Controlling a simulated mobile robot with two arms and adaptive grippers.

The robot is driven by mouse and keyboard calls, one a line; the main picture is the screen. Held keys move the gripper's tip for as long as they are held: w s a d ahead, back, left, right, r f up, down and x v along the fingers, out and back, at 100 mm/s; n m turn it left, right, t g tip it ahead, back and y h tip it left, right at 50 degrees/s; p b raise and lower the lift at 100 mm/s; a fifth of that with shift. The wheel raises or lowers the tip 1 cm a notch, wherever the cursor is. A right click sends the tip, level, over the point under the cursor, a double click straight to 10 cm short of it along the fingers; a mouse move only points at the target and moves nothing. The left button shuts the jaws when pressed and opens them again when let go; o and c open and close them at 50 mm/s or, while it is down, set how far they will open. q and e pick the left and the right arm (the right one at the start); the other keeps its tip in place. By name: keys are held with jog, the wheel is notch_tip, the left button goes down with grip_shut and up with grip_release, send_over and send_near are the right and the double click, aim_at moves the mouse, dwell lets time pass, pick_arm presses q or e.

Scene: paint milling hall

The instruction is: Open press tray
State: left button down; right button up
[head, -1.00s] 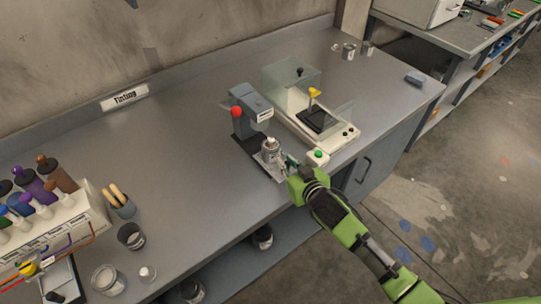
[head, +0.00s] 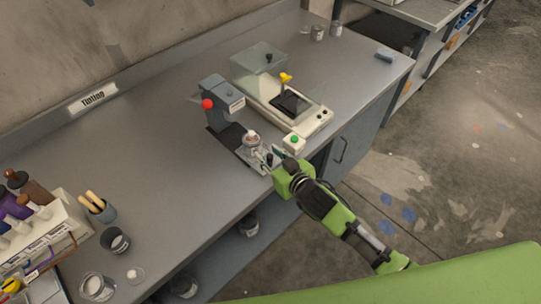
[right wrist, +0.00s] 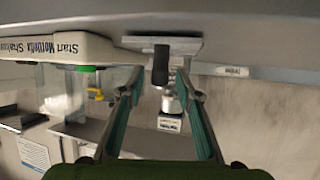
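The press (head: 222,103), grey with a red knob, stands on the bench in the head view. A light metal plate, the tray (head: 243,154), lies at its foot with a small can (head: 252,138) over it. In the right wrist view, which looks upside down, the tray (right wrist: 190,47) carries a dark upright handle (right wrist: 161,66). My right gripper (right wrist: 157,78) is open, its two teal-padded fingers on either side of this handle with gaps showing. In the head view the right gripper (head: 270,160) is at the tray's front end. My left gripper is not in view.
A white device (head: 315,124) with a clear cover and green button (head: 294,139) stands close right of the press. Cups (head: 114,241) and a bottle rack (head: 40,240) are at the left. The bench between them is clear.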

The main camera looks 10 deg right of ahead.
jog(key=shift+s+d+r, duration=0.1)
jog(key=shift+s+d, duration=0.1)
jog(key=shift+s, duration=0.25)
jog(key=v, duration=1.1)
jog(key=s+d+f+g+h+b, duration=0.1)
jog(key=s+d+f+g, duration=0.2)
jog(key=f, duration=0.8)
jog(key=s+d+f+m+h+b, duration=0.1)
jog(key=s+d+f+h, duration=0.2)
jog(key=f, duration=0.8)
jog(key=s+d+f+g, duration=0.25)
jog(key=d+f, duration=0.25)
jog(key=f, duration=0.6)
jog(key=s+f+g, duration=0.2)
jog(key=s+f, duration=0.4)
jog(key=s, duration=0.4)
jog(key=s+f+g+b, duration=0.1)
jog(key=s+f+g, duration=0.1)
jog(key=s+f, duration=0.5)
jog(key=s+f+g+b, duration=0.1)
jog(key=s+f, duration=0.5)
jog(key=s, duration=0.8)
jog(key=shift+d+f+m+g+h, duration=0.3)
jog(key=shift+d+m+g+h, duration=0.1)
jog(key=shift+d+g, duration=0.15)
